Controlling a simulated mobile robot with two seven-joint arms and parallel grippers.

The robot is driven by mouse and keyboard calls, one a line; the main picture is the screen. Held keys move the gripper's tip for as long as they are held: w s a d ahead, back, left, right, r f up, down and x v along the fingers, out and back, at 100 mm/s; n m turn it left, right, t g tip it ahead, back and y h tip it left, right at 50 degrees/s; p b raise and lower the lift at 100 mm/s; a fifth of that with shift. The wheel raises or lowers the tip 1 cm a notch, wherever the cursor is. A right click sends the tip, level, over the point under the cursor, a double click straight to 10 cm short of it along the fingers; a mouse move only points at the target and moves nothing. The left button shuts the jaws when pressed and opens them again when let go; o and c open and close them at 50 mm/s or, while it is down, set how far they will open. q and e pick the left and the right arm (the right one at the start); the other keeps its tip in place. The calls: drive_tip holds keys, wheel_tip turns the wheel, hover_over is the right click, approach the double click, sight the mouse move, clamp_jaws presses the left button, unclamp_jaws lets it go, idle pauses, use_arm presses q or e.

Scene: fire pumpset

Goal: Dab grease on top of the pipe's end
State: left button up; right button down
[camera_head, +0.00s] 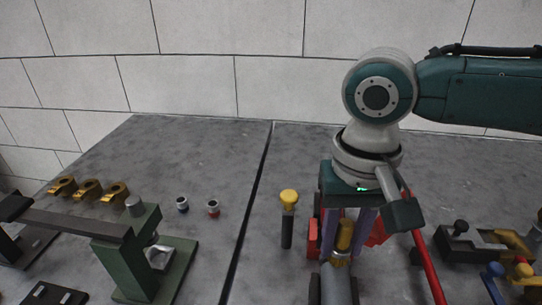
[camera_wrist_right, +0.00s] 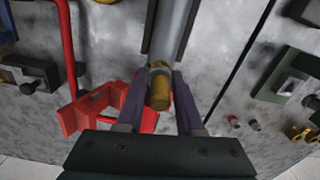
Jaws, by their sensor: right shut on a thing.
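The grey pipe (camera_head: 336,285) lies lengthwise at the bottom centre of the head view. It also shows at the top of the wrist view (camera_wrist_right: 173,30). My right gripper (camera_head: 343,240) is over the pipe's end, its two purple fingers pointing down. It is shut on a short golden-brown cylindrical piece (camera_wrist_right: 158,92), which also shows in the head view (camera_head: 344,236). The piece is at the pipe's end; I cannot tell whether it touches the pipe. No grease can be made out on the pipe. My left gripper is not in view.
A red holder (camera_wrist_right: 78,115) stands close around my fingers. A black, yellow-topped tool (camera_head: 288,218) stands just left. A red bar (camera_head: 428,267) is to the right. Two small cups (camera_head: 212,208), brass fittings (camera_head: 88,190) and a green stand (camera_head: 130,260) are left. The back table is clear.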

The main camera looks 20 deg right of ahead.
use_arm(q)
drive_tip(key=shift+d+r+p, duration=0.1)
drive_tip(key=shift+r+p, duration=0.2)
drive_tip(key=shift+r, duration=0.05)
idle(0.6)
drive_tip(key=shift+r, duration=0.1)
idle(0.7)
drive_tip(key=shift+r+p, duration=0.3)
drive_tip(key=shift+p, duration=0.1)
idle(0.4)
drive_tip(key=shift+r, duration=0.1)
idle(0.9)
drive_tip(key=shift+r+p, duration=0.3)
drive_tip(key=shift+p, duration=0.1)
idle(0.5)
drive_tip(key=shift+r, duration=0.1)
idle(0.8)
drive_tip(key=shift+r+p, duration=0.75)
drive_tip(key=shift+p, duration=0.1)
idle(1.9)
